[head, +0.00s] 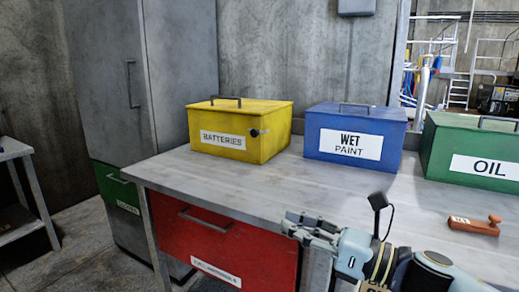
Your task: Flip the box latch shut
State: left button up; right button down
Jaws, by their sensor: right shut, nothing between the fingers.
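A yellow box (238,121) labelled BATTERIES stands upright on the metal workbench, with its lid down and a handle on top. A small dark latch (258,132) is on it near its front right corner; its exact position is too small to tell. My right gripper (290,226) is shut and empty. It is at the front edge of the bench, nearer to me than the yellow box and apart from it, pointing left. My left gripper is not in view.
A blue WET PAINT box (312,130) and a green OIL box (440,142) stand to the right on the workbench (300,185). A red-brown object (474,226) lies at the right. A red drawer (215,245) is below the benchtop. The bench before the yellow box is clear.

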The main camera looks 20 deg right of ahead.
aim_at(254, 133)
jog(key=i+l, duration=0.7)
jog(key=i, duration=0.2)
